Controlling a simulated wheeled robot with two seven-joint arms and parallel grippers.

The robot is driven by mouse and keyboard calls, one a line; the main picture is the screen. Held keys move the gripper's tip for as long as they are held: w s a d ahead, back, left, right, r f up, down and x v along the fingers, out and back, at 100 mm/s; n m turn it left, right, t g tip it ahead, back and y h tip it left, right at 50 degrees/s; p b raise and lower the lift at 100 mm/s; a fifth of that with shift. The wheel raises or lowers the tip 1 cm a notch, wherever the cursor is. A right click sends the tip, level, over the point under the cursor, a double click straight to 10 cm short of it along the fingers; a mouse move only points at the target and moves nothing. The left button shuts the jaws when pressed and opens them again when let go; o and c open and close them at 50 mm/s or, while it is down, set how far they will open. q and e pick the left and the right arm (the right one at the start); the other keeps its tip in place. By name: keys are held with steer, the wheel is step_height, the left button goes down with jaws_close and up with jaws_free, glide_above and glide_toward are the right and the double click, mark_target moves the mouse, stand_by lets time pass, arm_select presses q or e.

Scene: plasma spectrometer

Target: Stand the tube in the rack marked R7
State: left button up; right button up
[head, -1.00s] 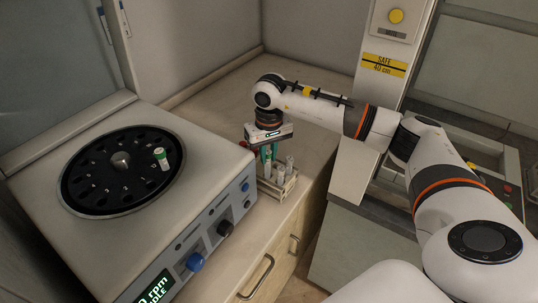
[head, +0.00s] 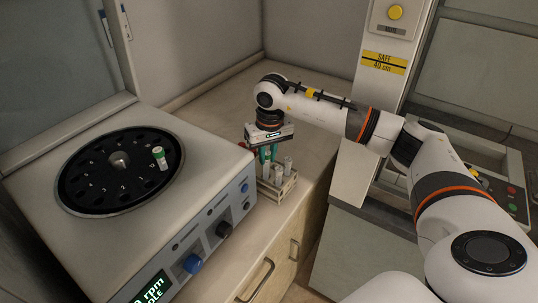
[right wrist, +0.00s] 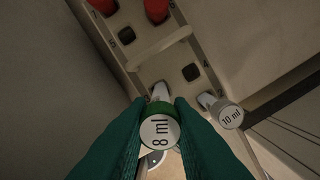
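My right gripper (head: 268,152) is over the rack (head: 286,187) on the bench, its fingers pointing down. In the right wrist view its green fingers (right wrist: 160,135) are closed on either side of a green-capped tube (right wrist: 160,131) marked 8 ml. The tube's pale body points down toward the rack (right wrist: 140,75). Whether its lower end is in a hole or just above one I cannot tell. The R7 mark is not readable. Another green-capped tube (head: 160,157) stands in the dark rotor (head: 112,208). My left gripper is not in view.
A grey-capped tube (right wrist: 228,114) marked 10 ml stands right beside the held one. Two red caps (right wrist: 156,10) are farther along the rack, with empty square holes between. The centrifuge (head: 210,165) stands close to the left. Bare bench (head: 225,100) lies behind.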

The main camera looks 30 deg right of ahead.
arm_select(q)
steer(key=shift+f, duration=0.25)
arm_select(e)
steer(key=o, duration=0.5)
steer(key=shift+g, duration=0.5)
steer(key=f, duration=0.1)
steer(key=s+f, duration=0.2)
steer(key=f, duration=0.1)
steer(key=shift+a+f, duration=0.1)
steer(key=shift+w+r, duration=0.2)
steer(key=shift+r, duration=0.35)
steer(key=r+b, duration=0.1)
steer(key=r, duration=0.1)
steer(key=w+r+b, duration=0.1)
steer(key=r, duration=0.1)
steer(key=shift+w+r, duration=0.15)
steer(key=shift+r, duration=0.2)
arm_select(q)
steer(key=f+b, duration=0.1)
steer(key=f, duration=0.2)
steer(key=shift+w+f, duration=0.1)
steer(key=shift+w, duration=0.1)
arm_select(e)
steer(key=shift+t, duration=0.5)
steer(key=r, duration=1)
steer(key=shift+s+d+r, duration=0.2)
steer(key=shift+s, duration=0.2)
